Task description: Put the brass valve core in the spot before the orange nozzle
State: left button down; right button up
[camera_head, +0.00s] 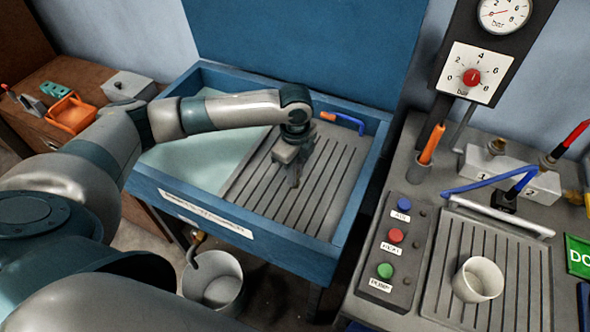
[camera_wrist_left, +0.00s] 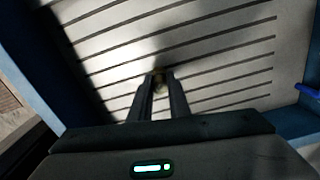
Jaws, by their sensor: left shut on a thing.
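My left gripper (camera_head: 294,178) reaches over the slatted drain area of the blue wash basin, fingers pointing down. In the left wrist view its fingers (camera_wrist_left: 158,82) are close together on a small brass-coloured piece, the valve core (camera_wrist_left: 158,75), which is mostly hidden between the tips. The core cannot be made out in the head view. An orange-tipped blue tool (camera_head: 328,116) lies at the basin's back right. An orange nozzle-like piece (camera_head: 432,145) stands upright on the right-hand bench. My right gripper is not in view.
The blue basin rim (camera_head: 345,232) surrounds the slats. The right bench holds a button box (camera_head: 398,240), a white cup (camera_head: 478,280) on a ribbed tray, and a numbered grey block (camera_head: 498,165). A bucket (camera_head: 212,282) stands below.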

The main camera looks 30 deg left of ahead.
pick_arm(q)
jog(key=shift+f, duration=0.1)
jog(key=c, duration=1.7)
grip_release()
jog(key=shift+o, duration=0.2)
notch_tip(320, 180, up, 12)
jog(key=b, duration=0.3)
